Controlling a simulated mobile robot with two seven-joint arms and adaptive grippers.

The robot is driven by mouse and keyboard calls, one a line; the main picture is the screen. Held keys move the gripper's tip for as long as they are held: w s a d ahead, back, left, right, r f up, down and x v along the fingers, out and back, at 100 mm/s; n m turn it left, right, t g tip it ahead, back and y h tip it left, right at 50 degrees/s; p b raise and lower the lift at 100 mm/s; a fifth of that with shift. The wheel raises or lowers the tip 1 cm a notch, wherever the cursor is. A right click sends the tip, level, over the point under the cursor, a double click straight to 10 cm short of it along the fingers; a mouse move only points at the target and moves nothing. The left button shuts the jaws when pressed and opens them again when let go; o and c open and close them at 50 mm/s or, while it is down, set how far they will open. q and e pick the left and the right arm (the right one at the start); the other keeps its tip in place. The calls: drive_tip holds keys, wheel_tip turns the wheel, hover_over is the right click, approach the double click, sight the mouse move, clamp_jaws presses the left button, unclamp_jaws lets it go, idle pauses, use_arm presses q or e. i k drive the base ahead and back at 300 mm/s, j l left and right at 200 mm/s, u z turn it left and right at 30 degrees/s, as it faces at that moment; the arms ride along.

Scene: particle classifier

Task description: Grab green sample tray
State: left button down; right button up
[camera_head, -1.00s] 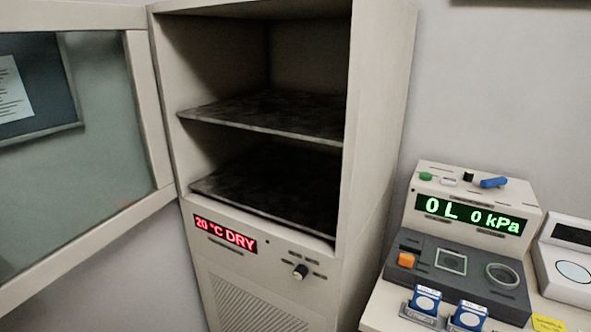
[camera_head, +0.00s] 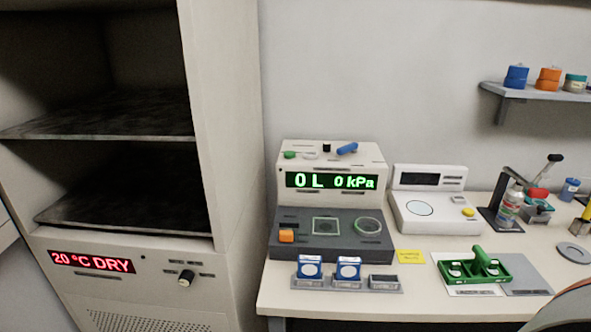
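The green sample tray (camera_head: 490,278) lies on a flat grey-and-white mat on the right part of the bench. It has a raised green handle, and small white-topped round containers sit in it. No gripper shows in the head view. A dark curved shape at the lower right corner may be part of my own arm, but no fingers are visible there.
The drying cabinet (camera_head: 228,150) stands open and its shelves look empty. On the bench (camera_head: 345,307) are a pressure unit (camera_head: 333,160), a white scale (camera_head: 436,213), a rack with two blue-and-white boxes (camera_head: 375,291), and tools at right. A wall shelf (camera_head: 550,94) holds small jars.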

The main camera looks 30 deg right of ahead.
sight(474, 271)
drive_tip(key=z, duration=0.5)
drive_tip(key=l+z, duration=0.1)
drive_tip(key=z, duration=0.4)
drive_tip(key=l+z, duration=0.1)
drive_tip(key=z, duration=0.9)
drive_tip(key=i+l+u, duration=0.1)
drive_tip(key=u, duration=0.25)
drive_tip(key=l+u, duration=0.5)
drive_tip(key=u, duration=0.25)
drive_tip(key=l+u, duration=0.35)
drive_tip(key=l, duration=0.65)
drive_tip(key=k+l+u, duration=0.2)
drive_tip(key=l, duration=0.75)
drive_tip(key=i, duration=0.1)
